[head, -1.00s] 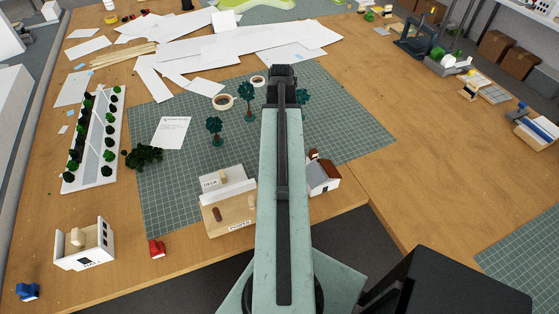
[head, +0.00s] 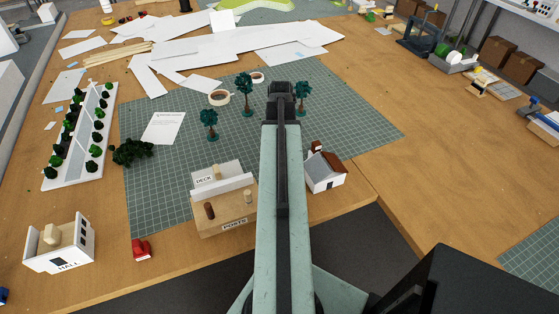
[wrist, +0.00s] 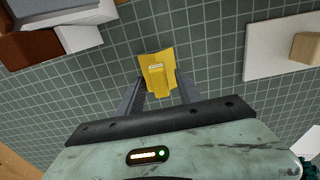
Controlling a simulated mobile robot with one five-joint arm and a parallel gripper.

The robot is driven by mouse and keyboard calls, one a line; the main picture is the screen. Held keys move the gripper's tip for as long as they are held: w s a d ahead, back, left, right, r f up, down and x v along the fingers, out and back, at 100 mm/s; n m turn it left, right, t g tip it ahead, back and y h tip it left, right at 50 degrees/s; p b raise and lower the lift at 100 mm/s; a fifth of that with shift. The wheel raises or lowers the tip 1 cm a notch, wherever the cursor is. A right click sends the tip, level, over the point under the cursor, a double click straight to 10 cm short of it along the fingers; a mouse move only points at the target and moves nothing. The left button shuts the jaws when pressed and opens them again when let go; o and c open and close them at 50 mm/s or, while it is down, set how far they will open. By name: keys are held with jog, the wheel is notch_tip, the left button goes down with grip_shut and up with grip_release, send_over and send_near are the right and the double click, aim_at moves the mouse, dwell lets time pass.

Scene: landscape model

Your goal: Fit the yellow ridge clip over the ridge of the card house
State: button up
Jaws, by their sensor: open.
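The yellow ridge clip (wrist: 158,72) is in the wrist view, on or just above the green cutting mat, between and slightly beyond my gripper's fingertips. My gripper (wrist: 159,84) is open, with one finger on each side of the clip; contact is not clear. In the head view my arm hides the clip, and my fingers cannot be made out. Part of a brown and white building (wrist: 50,40) shows at the wrist view's upper left.
A block marked PORTS (head: 225,208) stands left of my arm. Dark green trees (head: 246,92) and tape rolls (head: 219,98) stand beyond on the mat (head: 350,115). The HALL model (head: 60,245) and a red piece (head: 141,249) are at the front left.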

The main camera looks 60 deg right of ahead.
grip_shut()
jog(key=shift+s+r+p, duration=0.1)
jog(key=shift+r+p, duration=0.75)
jog(key=shift+r+p, duration=1.7)
jog(key=shift+p, duration=0.05)
